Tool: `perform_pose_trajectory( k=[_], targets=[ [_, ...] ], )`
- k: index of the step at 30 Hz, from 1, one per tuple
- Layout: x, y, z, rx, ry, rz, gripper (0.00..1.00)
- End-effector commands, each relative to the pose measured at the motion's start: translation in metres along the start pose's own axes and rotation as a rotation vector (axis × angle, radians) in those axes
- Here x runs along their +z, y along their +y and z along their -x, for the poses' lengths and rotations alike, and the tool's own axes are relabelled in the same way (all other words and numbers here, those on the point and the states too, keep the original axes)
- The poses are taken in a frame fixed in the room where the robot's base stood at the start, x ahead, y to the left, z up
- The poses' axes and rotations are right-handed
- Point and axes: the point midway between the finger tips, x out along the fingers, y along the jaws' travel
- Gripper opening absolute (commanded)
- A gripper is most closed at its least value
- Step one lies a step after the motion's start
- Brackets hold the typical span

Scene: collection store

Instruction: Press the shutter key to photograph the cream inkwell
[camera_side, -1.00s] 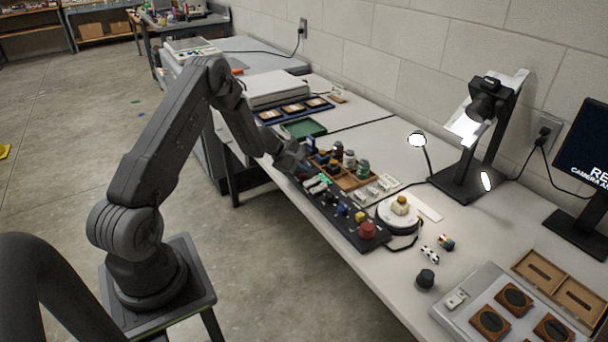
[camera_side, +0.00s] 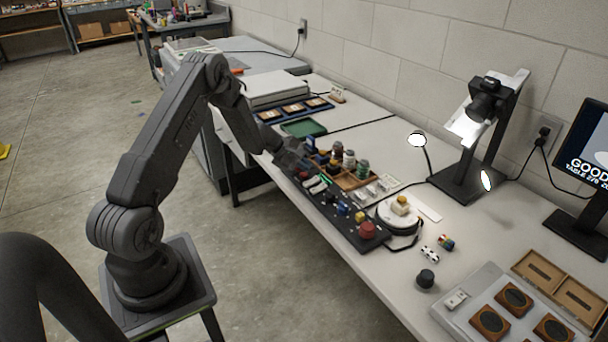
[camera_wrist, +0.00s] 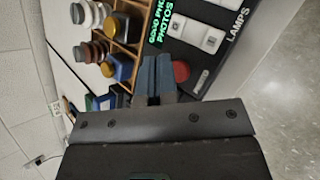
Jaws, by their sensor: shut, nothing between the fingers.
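A small cream piece with a yellow top, which looks like the cream inkwell (camera_side: 399,209), sits on the round white turntable (camera_side: 385,222). My gripper (camera_side: 298,163) is shut and empty over the far end of the black control panel (camera_side: 333,213). In the wrist view its closed fingertips (camera_wrist: 155,65) are beside a round red key (camera_wrist: 181,71), partly hidden by the fingers. I cannot read a label on that key, nor tell if the fingers touch it. The camera (camera_side: 487,100) hangs on a stand behind the turntable.
A wooden compartment tray (camera_side: 357,180) with several small jars stands close beside my gripper. A larger red button (camera_side: 368,230) is at the panel's near end. A monitor (camera_side: 584,150) shows text starting "GOOD". A green counter reading "PHOTOS" (camera_wrist: 160,28) is near the fingers.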

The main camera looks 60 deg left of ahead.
Motion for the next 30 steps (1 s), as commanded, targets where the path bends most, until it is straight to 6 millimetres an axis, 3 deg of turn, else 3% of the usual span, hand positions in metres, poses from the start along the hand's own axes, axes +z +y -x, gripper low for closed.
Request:
perform_pose_trajectory(
  k=[11, 30],
  targets=[
    [0.002, 0.002, 0.003, 0.000, 0.000, 0.000, 0.00],
    [0.026, 0.026, 0.037, 0.000, 0.000, 0.001, 0.00]
  ],
)
